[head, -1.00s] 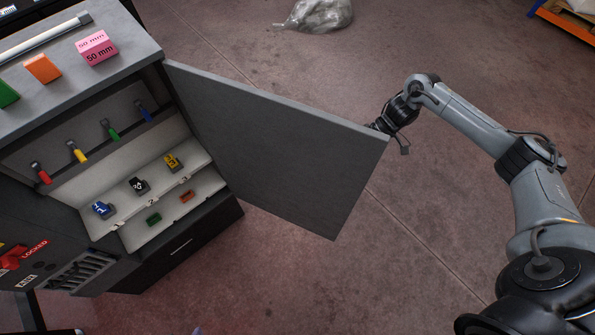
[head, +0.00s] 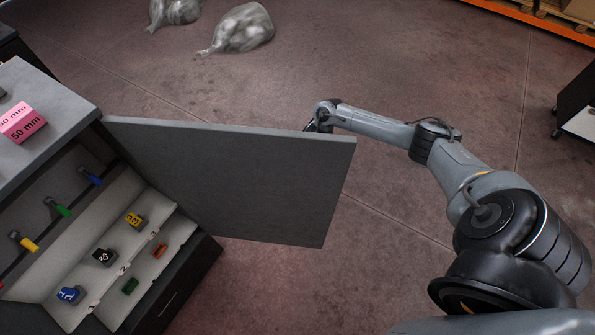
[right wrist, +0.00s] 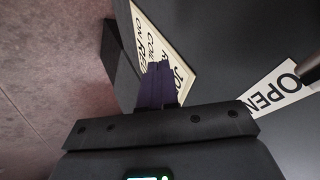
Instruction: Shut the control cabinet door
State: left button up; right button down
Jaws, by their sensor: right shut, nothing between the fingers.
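The grey control cabinet (head: 62,98) stands at the left in the head view. Its door (head: 235,180) hangs wide open, reaching out to the right, with its inner face toward the head camera. My right gripper (head: 316,126) is behind the door's top edge near the free end, and its tips are mostly hidden there. In the right wrist view the shut, empty fingers (right wrist: 157,85) are close to the door's dark outer face (right wrist: 225,45), by a printed sign (right wrist: 160,45) and an "OPEN" label (right wrist: 275,88). Contact cannot be told. My left gripper is not in view.
The cabinet holds coloured levers and several small blocks on light shelves (head: 90,250). A pink 50 mm block (head: 22,122) sits on top. Clear bags (head: 240,28) lie on the floor behind.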

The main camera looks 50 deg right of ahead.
jog(key=shift+s+a+p, duration=0.4)
jog(key=shift+s+a, duration=0.1)
jog(key=shift+a, duration=0.4)
jog(key=shift+s+a+p, duration=0.35)
jog(key=shift+s+a, duration=0.1)
jog(key=shift+a, duration=0.45)
